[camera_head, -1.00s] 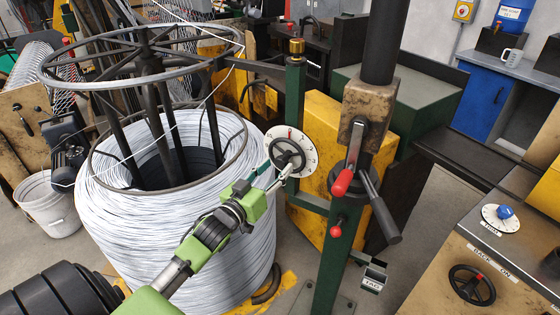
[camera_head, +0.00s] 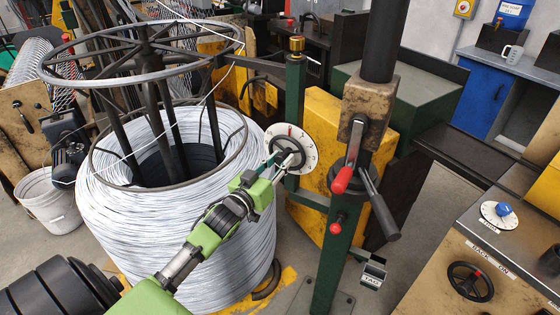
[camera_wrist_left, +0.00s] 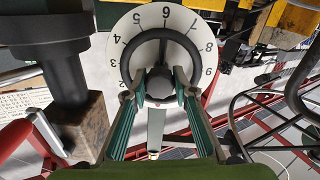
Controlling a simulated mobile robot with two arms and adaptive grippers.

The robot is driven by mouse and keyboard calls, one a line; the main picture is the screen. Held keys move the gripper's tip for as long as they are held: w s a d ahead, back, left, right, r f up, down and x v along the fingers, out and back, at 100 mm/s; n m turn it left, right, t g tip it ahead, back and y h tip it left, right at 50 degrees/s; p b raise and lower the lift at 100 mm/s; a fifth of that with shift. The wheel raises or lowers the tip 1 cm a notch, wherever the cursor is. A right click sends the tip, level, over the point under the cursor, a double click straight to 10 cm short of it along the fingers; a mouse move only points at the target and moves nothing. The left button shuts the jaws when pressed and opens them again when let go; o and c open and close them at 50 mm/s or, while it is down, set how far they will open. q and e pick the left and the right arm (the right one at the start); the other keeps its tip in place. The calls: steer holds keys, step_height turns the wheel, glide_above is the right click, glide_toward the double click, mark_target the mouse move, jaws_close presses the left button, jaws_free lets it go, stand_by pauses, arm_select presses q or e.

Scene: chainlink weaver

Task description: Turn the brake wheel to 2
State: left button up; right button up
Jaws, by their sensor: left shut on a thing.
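The brake wheel is a dark handwheel (camera_head: 301,148) in front of a white numbered dial (camera_head: 309,162), on the green post beside the wire coil. A red mark shows at the dial's top in the head view. My left gripper (camera_head: 283,161) reaches it from the lower left and is shut on the wheel. In the left wrist view, the fingers (camera_wrist_left: 165,78) close around the wheel's dark hub area, inside the rim (camera_wrist_left: 127,62). The dial (camera_wrist_left: 151,14) shows numbers from about 3 to 9 around it; its lower part is hidden by the fingers. My right gripper is not in view.
The large wire coil (camera_head: 170,240) stands left of the dial, under my left arm. A red-tipped lever (camera_head: 342,180) and the green post (camera_head: 328,255) stand close to the right. A second dial with a blue knob (camera_head: 504,210) and another handwheel (camera_head: 470,282) are at right.

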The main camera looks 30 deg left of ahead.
arm_select(q)
steer(key=shift+m, duration=0.3)
steer(key=shift+r+m+p, duration=0.15)
steer(key=shift+m+p, duration=0.4)
steer(key=shift+m, duration=0.35)
steer(key=m+p, duration=0.1)
steer(key=m, duration=0.2)
steer(key=shift+m, duration=0.3)
steer(key=m+p, duration=0.1)
steer(key=m, duration=0.4)
steer(key=shift+m, duration=0.4)
steer(key=o, duration=1.1)
